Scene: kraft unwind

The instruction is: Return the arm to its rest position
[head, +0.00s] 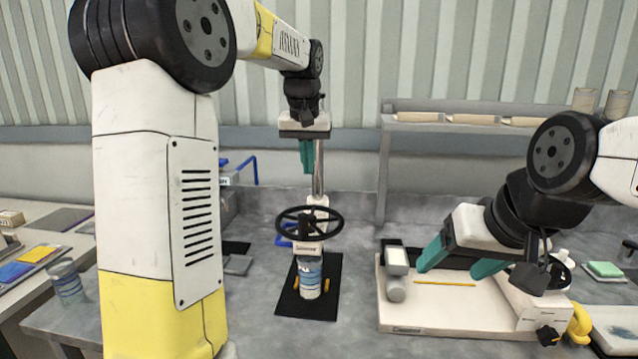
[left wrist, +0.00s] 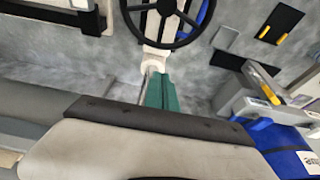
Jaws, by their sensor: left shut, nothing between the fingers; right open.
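My left arm (head: 160,200) rises on the left of the head view and reaches over to the centre. My left gripper (head: 307,170) hangs there with its teal fingers together and nothing between them. It is above a black handwheel (head: 309,221) and beside a metal post (head: 319,170). Its teal fingers also show in the left wrist view (left wrist: 160,95), close to the post; I cannot tell whether they touch it. My right gripper (head: 455,265) is open and empty over a pale board (head: 440,310) at the right, its two teal fingers spread apart.
A blue-and-white can (head: 309,280) stands under the handwheel on a black mat (head: 285,302). A grey shelf (head: 470,127) with rolls stands behind. A pencil (head: 445,283) lies on the board. A clear blue-banded cup (head: 67,280) stands at the left.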

